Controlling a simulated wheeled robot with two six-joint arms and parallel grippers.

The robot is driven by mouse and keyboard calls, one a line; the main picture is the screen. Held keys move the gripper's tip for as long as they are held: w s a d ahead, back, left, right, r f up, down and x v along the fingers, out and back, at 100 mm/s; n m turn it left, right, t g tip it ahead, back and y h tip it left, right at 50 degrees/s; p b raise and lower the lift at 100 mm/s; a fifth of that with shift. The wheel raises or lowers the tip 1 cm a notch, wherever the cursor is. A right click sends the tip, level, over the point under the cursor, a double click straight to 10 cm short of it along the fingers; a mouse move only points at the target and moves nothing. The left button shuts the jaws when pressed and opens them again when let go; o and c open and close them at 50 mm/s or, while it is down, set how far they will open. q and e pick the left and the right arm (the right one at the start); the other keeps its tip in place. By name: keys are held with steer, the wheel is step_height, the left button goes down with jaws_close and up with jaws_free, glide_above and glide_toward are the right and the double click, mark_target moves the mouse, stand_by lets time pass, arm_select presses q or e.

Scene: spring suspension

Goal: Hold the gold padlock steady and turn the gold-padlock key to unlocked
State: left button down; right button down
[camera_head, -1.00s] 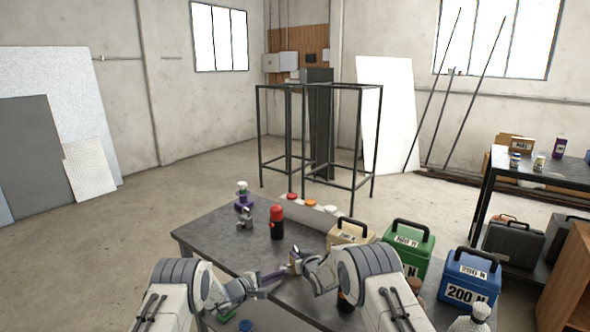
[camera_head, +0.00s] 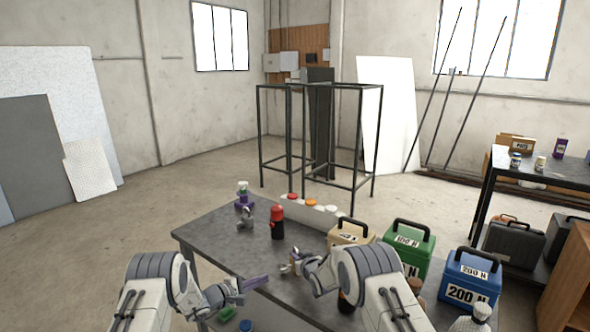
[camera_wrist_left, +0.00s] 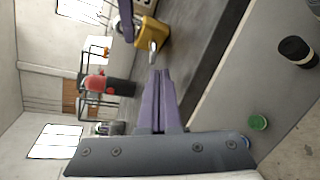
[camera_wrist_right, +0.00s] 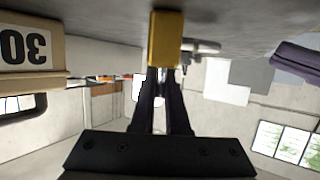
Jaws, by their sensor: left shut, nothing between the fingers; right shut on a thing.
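The gold padlock (camera_wrist_right: 165,40) is a yellow block between the dark fingertips of my right gripper (camera_wrist_right: 163,72), which is shut on it. The padlock also shows in the left wrist view (camera_wrist_left: 153,32) and, small, in the head view (camera_head: 285,268). A silvery key-like piece (camera_wrist_right: 203,46) sticks out of the padlock's side, towards my left gripper; its turn angle cannot be told. My left gripper (camera_wrist_left: 160,72) has purple fingers, shut and empty, apart from the padlock and key. It is to the lower left of the padlock in the head view (camera_head: 266,282).
On the table (camera_head: 215,235) stand a red-topped bottle (camera_head: 277,222), a small grey figure-like object (camera_head: 246,217) and a purple-based item (camera_head: 243,194). Beige (camera_head: 350,232), green (camera_head: 409,240) and blue (camera_head: 470,278) weight boxes line the right. The table's left part is mostly bare.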

mark_target(286, 269)
arm_select(q)
steer(key=shift+a, duration=0.1)
arm_select(e)
steer(key=shift+f, duration=0.1)
arm_select(q)
steer(key=shift+w+d+r, duration=0.25)
steer(key=shift+w+d, duration=0.15)
steer(key=shift+d, duration=0.55)
steer(key=shift+w+d+r, duration=0.3)
steer(key=shift+w+d, duration=0.1)
steer(key=shift+d, duration=0.5)
steer(key=shift+w+d+r, duration=0.25)
steer(key=shift+w+d, duration=0.15)
steer(key=shift+d, duration=0.55)
steer(key=shift+w+a+f, duration=0.15)
steer(key=shift+w+f, duration=0.1)
steer(key=shift+w, duration=0.05)
steer(key=shift+s+f, duration=0.1)
steer(key=shift+f, duration=0.2)
steer(key=shift+s+r, duration=0.1)
steer(key=shift+s, duration=0.05)
steer(key=shift+s+r, duration=0.15)
steer(key=shift+s, duration=0.05)
steer(key=shift+s+a, duration=0.35)
steer(key=shift+a, duration=0.55)
steer(key=shift+s+a, duration=0.3)
steer(key=shift+a, duration=0.55)
steer(key=shift+s+a, duration=0.35)
steer(key=shift+a, duration=0.55)
